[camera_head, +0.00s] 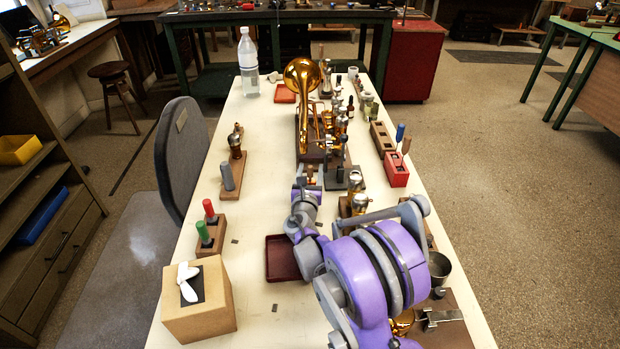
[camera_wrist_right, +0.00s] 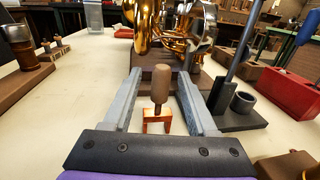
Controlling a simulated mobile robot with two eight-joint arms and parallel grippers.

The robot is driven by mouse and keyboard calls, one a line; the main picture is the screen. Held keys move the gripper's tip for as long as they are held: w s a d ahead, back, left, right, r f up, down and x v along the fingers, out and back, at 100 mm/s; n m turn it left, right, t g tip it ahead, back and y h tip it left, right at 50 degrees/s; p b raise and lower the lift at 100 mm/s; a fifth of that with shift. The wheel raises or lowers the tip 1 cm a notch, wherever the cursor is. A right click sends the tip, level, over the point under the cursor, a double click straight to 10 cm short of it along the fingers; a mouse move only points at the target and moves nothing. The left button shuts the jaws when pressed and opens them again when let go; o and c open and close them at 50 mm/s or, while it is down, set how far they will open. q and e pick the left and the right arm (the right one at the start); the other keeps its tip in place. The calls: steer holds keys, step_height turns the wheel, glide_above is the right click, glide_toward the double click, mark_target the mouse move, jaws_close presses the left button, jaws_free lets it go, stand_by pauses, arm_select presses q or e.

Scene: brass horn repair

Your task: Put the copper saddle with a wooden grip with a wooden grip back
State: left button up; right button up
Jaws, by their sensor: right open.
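The copper saddle (camera_wrist_right: 158,118) with its upright brown wooden grip (camera_wrist_right: 161,84) shows in the middle of the right wrist view. It seems to stand on the cream tabletop, in front of the brown base under the brass horn. My right gripper (camera_wrist_right: 160,88) is open, with one grey finger on each side of the grip and a gap on both sides. In the head view my right gripper (camera_head: 308,174) is at mid-table, just short of the horn's base, and my purple arm covers the near right part of the table. My left gripper is not in view.
The brass horn (camera_head: 304,76) stands just beyond the gripper. A dark stand (camera_wrist_right: 240,118) with a post and a grey cup is close on the right. A dark red tray (camera_head: 281,258), a cardboard box (camera_head: 199,302) and holders with tools stand at left.

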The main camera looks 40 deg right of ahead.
mark_target(309, 171)
steer(key=shift+x, duration=1.05)
steer(key=shift+s, duration=0.1)
jaws_close()
steer(key=shift+r, duration=0.15)
steer(key=shift+r, duration=0.3)
steer(key=s+a+r, duration=0.1)
steer(key=s+a+p, duration=0.1)
steer(key=a, duration=0.1)
steer(key=s+a+r, duration=0.1)
steer(key=s, duration=0.1)
steer(key=shift+a+r+p, duration=0.3)
steer(key=shift+a+p, duration=0.05)
steer(key=shift+a, duration=0.05)
steer(key=v, duration=3.8)
steer(key=shift+s+a, duration=0.3)
